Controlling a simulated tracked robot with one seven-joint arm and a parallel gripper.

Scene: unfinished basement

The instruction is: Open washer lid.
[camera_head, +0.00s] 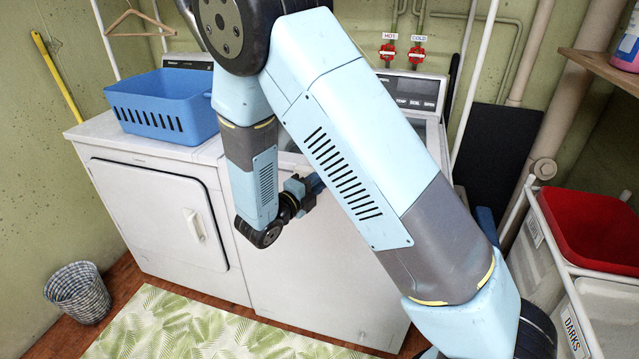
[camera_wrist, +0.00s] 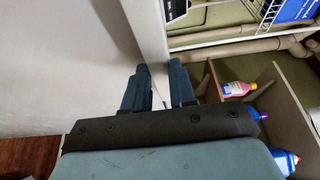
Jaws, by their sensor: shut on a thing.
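The white washer (camera_head: 335,265) stands on the right beside the dryer, its dark control panel (camera_head: 418,92) at the back. My arm crosses in front of it and hides most of its top. My gripper (camera_head: 316,183) is at the washer's upper front edge. In the wrist view, my gripper's two blue fingers (camera_wrist: 160,88) are on either side of a white edge that looks like the washer lid (camera_wrist: 148,35), and they are shut on it. The arm hides the lid in the head view, so I cannot tell whether it is raised.
A blue basket (camera_head: 165,105) sits on the white dryer (camera_head: 150,205) at left. A woven bin (camera_head: 78,292) and leafy rug (camera_head: 190,330) lie in front. The wrist view shows a bottle (camera_wrist: 236,89) on a shelf.

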